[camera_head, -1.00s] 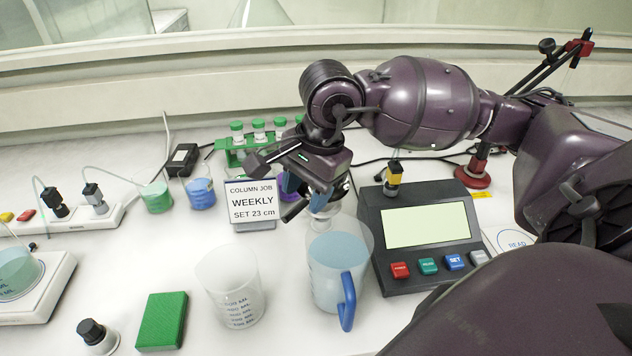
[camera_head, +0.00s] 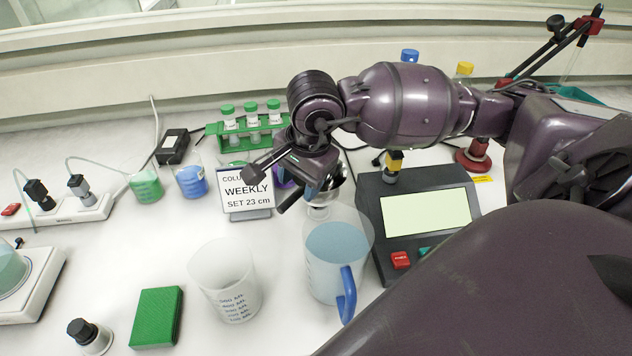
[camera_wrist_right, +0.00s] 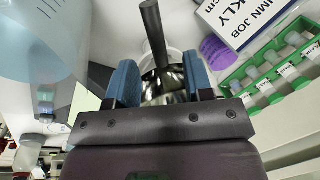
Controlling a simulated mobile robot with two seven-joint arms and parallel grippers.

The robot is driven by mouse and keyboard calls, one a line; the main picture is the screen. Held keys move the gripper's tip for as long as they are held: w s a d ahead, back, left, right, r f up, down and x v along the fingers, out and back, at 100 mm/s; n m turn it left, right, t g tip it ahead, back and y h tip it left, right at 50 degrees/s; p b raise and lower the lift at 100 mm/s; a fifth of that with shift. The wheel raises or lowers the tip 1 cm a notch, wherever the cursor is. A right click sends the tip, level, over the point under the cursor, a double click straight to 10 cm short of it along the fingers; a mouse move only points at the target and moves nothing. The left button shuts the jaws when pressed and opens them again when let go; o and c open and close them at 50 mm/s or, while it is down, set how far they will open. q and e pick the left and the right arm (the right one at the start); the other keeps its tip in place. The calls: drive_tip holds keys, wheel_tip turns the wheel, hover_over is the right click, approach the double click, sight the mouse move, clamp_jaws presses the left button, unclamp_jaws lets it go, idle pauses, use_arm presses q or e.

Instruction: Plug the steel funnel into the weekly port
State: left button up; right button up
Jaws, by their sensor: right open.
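The steel funnel (camera_head: 328,189) is a small shiny metal piece just behind the blue-handled jug, partly hidden by my right gripper (camera_head: 312,190). In the right wrist view the shiny funnel (camera_wrist_right: 165,88) shows between the two blue fingers of the right gripper (camera_wrist_right: 160,76). These fingers are open, with the funnel between them; I cannot tell whether either touches it. A dark rod (camera_wrist_right: 154,35) stands out beyond it. A sign (camera_head: 249,196) reading "WEEKLY, SET 23 cm" stands left of the gripper. I cannot make out which opening is the weekly port. My left gripper is not in view.
A jug of blue liquid (camera_head: 320,281) stands in front of the funnel, with a clear beaker (camera_head: 232,292) to its left. A device with a screen (camera_head: 375,235) is at right, partly covered by my arm. A green-capped tube rack (camera_head: 265,126) stands behind.

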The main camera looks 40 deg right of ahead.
sight(297, 192)
drive_tip(key=f, duration=0.2)
drive_tip(key=w+f, duration=0.1)
drive_tip(key=f, duration=0.1)
drive_tip(key=shift+a, duration=0.15)
drive_tip(key=shift+s+r, duration=0.1)
clamp_jaws()
